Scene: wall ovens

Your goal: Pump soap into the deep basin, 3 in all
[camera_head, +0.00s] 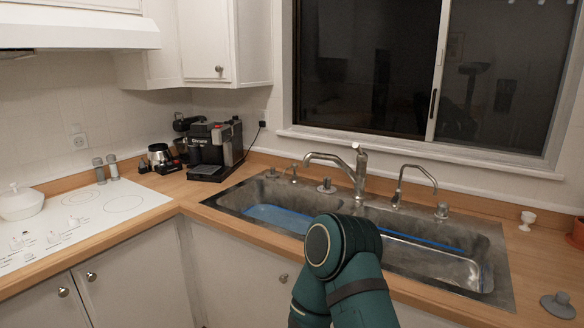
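The metal double sink (215,201) is set in the wooden counter under the window. Its left basin (272,216) shows a blue patch inside. Its right basin (440,262) shows bare metal walls with a blue strip along the back; I cannot tell for sure which is deeper. The main faucet (358,176) arches over the left basin. One of my arms rises from the bottom and hides the middle front of the sink. Neither gripper shows.
A thin curved tap (405,180) and low caps (327,186) (441,211) stand on the sink ledge. A coffee machine (212,150) is left of the sink. A grey stopper (558,305) and white cup (527,220) sit at right. The counter right of the sink is mostly free.

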